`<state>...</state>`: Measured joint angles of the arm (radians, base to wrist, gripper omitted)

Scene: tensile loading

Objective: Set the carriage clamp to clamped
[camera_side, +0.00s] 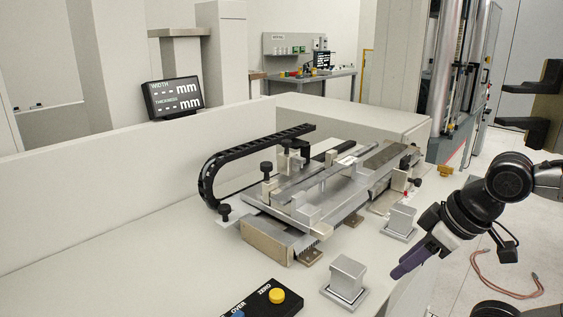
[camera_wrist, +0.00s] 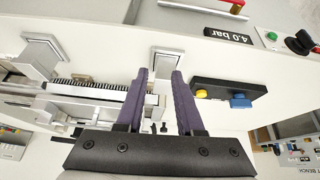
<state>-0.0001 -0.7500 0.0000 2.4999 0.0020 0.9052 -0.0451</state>
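The metal measuring fixture with its carriage (camera_side: 320,190) sits mid-table in the side view.
Two metal blocks on square bases, one nearer the front (camera_side: 346,277) and one farther back (camera_side: 400,220), stand between the fixture and my gripper. A black button box (camera_side: 262,302) with yellow and blue buttons lies in front. A black cable chain (camera_side: 207,175) curves behind the fixture.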

